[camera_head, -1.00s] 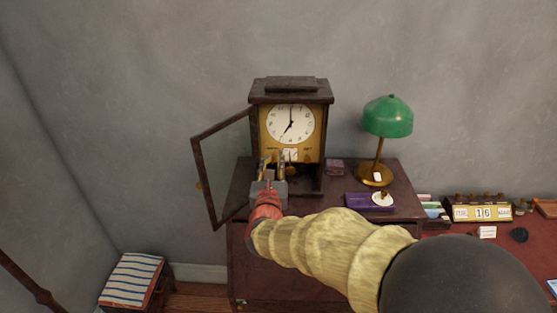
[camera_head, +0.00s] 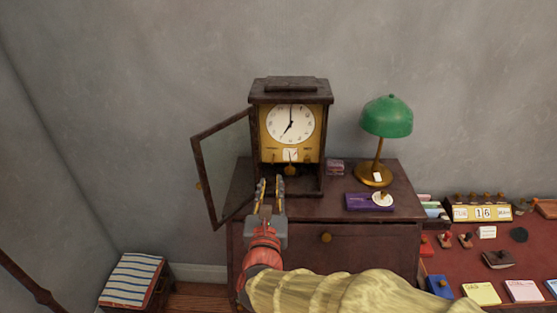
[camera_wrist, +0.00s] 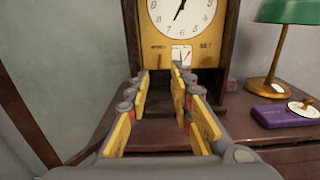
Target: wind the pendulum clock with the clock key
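The pendulum clock (camera_head: 291,90) stands upright on the cabinet, its glass door (camera_head: 222,165) swung open to the left. Its dial (camera_head: 290,124) and a small white plate below it show, and the dial also shows in the wrist view (camera_wrist: 183,12). My gripper (camera_head: 270,181) is in front of and below the dial, apart from the clock. Its two yellow-padded fingers (camera_wrist: 160,85) are spread with nothing visible between them.
The purple box (camera_head: 360,202) lies on the cabinet top (camera_head: 400,180), right of the clock. A green lamp (camera_head: 387,117) stands behind it. A red desk (camera_head: 450,262) with a calendar (camera_head: 482,212) and small items is at the right. A striped stool (camera_head: 133,280) is lower left.

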